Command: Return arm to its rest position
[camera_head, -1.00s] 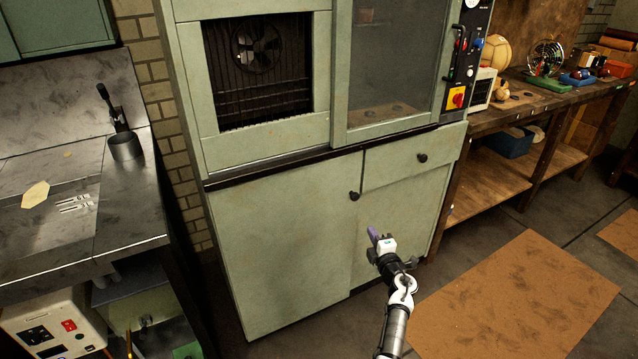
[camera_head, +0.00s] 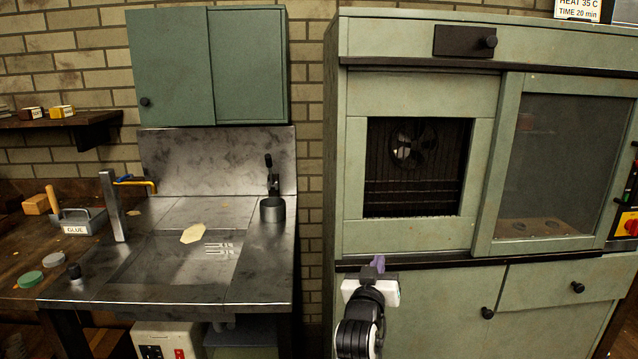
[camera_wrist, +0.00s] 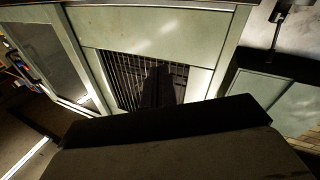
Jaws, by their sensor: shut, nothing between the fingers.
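My gripper (camera_head: 378,265) shows in the head view in front of the green cabinet (camera_head: 421,232), just below its open window. Its purple fingertips point up and away and look shut, with nothing seen between them. The white and black wrist is below them. In the wrist view a large dark shape fills the lower part, and the cabinet's barred window (camera_wrist: 150,80) lies beyond it. No gap between the fingers can be made out there.
A glue box (camera_head: 84,221) is on the wooden bench at far left. Cabinet knobs (camera_head: 487,313) stick out right of my arm.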

